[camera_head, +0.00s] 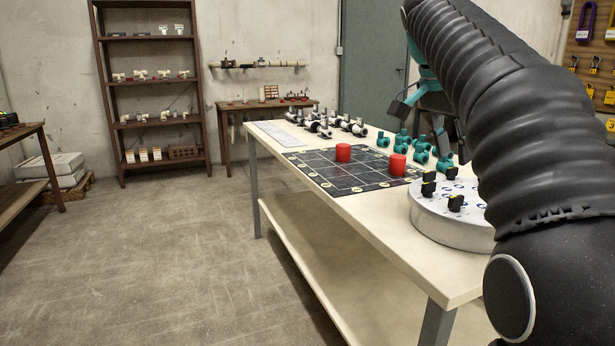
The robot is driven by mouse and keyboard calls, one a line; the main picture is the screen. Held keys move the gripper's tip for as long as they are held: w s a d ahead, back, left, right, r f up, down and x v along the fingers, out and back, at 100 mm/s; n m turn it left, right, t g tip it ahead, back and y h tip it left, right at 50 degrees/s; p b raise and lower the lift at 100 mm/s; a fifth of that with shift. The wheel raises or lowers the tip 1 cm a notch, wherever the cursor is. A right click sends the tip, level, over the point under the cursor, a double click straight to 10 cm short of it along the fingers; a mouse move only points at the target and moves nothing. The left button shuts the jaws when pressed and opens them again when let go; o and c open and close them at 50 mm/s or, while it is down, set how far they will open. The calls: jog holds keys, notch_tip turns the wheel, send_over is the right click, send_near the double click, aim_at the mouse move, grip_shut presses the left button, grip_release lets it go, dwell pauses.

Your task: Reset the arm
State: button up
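My arm rises from the lower right, bends at the top of the view, and comes down behind itself over the far right of the white table (335,215). My gripper (420,128) is partly hidden behind the arm. Its two dark fingers look spread apart, with nothing seen between them. It is above the teal pipe fittings (421,157), and I cannot tell how high.
A dark grid board (320,172) on the table bears two red cylinders (343,152) (397,164). A round white base (440,215) with black-and-yellow pieces stands nearer. Several white-and-black fittings (355,125) stand behind.

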jog(key=s+a+f+n+t+y, duration=0.1)
jog(key=s+a+f+n, duration=0.2)
jog(key=s+f, duration=0.4)
jog(key=s+a+f+n+t+y, duration=0.1)
jog(key=s+a+f+n, duration=0.2)
jog(key=s+f+n, duration=0.2)
jog(key=s+a+f+n+t+y, duration=0.1)
jog(key=s+f+n, duration=0.4)
jog(key=s+f, duration=0.5)
notch_tip(320, 180, down, 7)
jog(key=shift+s+a+t+y, duration=0.4)
jog(key=shift+a+y, duration=0.1)
jog(key=shift+a, duration=0.65)
